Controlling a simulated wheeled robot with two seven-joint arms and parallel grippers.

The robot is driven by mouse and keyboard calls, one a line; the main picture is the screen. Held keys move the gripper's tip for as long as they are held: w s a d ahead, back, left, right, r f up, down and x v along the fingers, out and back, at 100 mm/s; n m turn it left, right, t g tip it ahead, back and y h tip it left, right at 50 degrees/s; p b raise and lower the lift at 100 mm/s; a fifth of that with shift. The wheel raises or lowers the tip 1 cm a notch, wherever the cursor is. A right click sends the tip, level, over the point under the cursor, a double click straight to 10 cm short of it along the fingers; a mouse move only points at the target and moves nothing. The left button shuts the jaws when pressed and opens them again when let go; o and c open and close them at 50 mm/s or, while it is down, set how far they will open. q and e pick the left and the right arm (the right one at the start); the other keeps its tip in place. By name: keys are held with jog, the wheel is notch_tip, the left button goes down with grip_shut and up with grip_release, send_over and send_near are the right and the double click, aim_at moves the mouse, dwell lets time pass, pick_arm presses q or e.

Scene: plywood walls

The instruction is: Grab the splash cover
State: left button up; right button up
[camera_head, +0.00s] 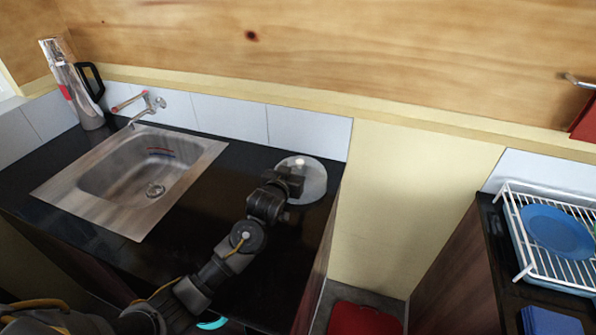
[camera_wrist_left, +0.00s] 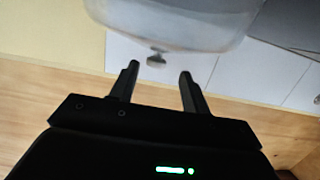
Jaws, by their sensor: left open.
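The splash cover (camera_head: 316,183) is a pale, see-through round dome with a small knob on top. It rests on the black counter at the right end, close to the tiled wall. In the left wrist view the cover (camera_wrist_left: 180,22) fills the top, with its knob (camera_wrist_left: 156,60) lined up between the fingertips. My left gripper (camera_head: 292,177) is open and empty at the cover's left side, hiding part of it. In the left wrist view the gripper (camera_wrist_left: 158,70) has its two fingers apart. Whether the knob is inside the jaws in depth I cannot tell.
A metal sink (camera_head: 135,175) with a tap (camera_head: 148,104) lies left on the counter. A steel kettle-like jug (camera_head: 75,90) stands in the back left corner. At right, a white dish rack (camera_head: 535,240) holds a blue plate (camera_head: 556,230). A red object (camera_head: 362,319) is on the floor.

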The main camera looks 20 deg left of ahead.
aim_at(299, 163)
pick_arm(q)
jog(key=shift+w+d+r, duration=0.15)
jog(key=shift+w, duration=0.2)
jog(key=w, duration=0.1)
jog(key=w+p, duration=0.1)
jog(key=w, duration=0.1)
jog(key=shift+w+d+f+p, duration=0.2)
jog(key=shift+d+f+p, duration=0.05)
jog(key=shift+f+p, duration=0.1)
jog(key=shift+w+f, duration=0.15)
jog(key=shift+w, duration=0.3)
jog(key=shift+c, duration=0.4)
jog(key=c, duration=0.9)
